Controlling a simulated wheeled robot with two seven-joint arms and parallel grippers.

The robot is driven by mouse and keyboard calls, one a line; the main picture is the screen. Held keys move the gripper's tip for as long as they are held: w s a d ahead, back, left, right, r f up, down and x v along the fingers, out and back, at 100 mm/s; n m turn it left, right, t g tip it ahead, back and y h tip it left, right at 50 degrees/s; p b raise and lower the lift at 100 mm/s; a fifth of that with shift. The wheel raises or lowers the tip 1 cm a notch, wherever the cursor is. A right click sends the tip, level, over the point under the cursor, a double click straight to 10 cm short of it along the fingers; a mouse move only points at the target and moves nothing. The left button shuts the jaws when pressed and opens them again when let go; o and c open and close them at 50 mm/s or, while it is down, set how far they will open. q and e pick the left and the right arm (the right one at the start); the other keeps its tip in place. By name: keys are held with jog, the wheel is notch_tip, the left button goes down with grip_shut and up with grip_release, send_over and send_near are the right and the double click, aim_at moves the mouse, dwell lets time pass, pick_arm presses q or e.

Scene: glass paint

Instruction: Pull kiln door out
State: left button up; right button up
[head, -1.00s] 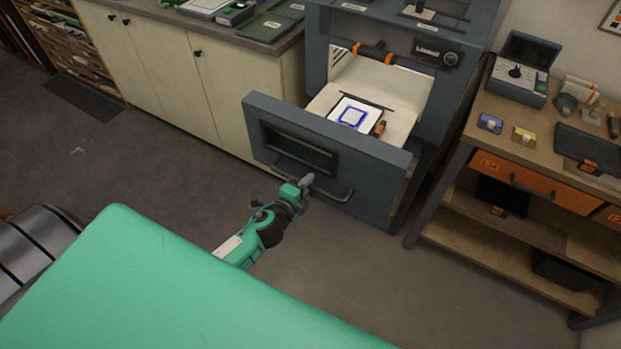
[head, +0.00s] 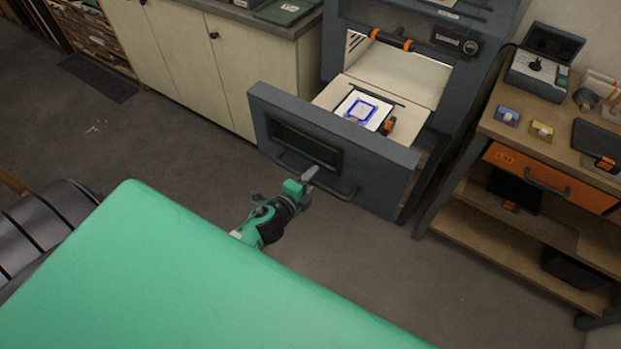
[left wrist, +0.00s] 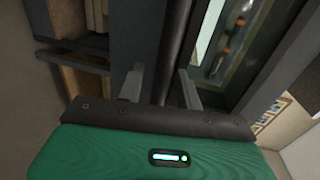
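The kiln door (head: 300,148) is a dark grey front panel with a window and a bar handle (head: 342,190). It stands pulled out from the kiln body (head: 345,35), with a pale shelf behind it. A white tile with a blue square outline (head: 363,108) lies on the shelf. My left gripper (head: 309,175) is at the left part of the handle. In the left wrist view its two fingers (left wrist: 160,88) stand apart on either side of the dark handle bar (left wrist: 176,40), with gaps showing. My right gripper is not in view.
A workbench (head: 480,120) with an orange drawer (head: 540,178) stands close to the right of the door. Cream cabinets (head: 215,75) stand left of the kiln. The floor in front of the door is clear. A green surface fills the foreground.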

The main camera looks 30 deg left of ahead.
pick_arm(q)
jog(key=shift+s, duration=0.3)
jog(key=b+v, duration=0.4)
jog(key=v, duration=0.9)
jog(key=shift+s+r, duration=0.1)
jog(key=shift+r, duration=0.05)
jog(key=s+a+f+n+g, duration=0.1)
jog(key=s+f+n+g, duration=0.2)
jog(key=f, duration=0.9)
jog(key=s+f+n+g+y, duration=0.1)
jog(key=s+f+n+g, duration=0.15)
jog(key=f, duration=0.85)
jog(key=s+a+f+n+g, duration=0.15)
jog(key=s+f+n, duration=0.25)
jog(key=f, duration=0.8)
jog(key=s+d+f+n+g, duration=0.2)
jog(key=s+f+n+g, duration=0.1)
jog(key=s+f, duration=0.6)
jog(key=s+d+f+n+g, duration=0.1)
jog(key=s+f+n+g, duration=0.3)
jog(key=s+f, duration=0.5)
jog(key=s, duration=0.3)
jog(key=shift+s+d+g, duration=0.2)
jog(key=shift+d+g, duration=0.2)
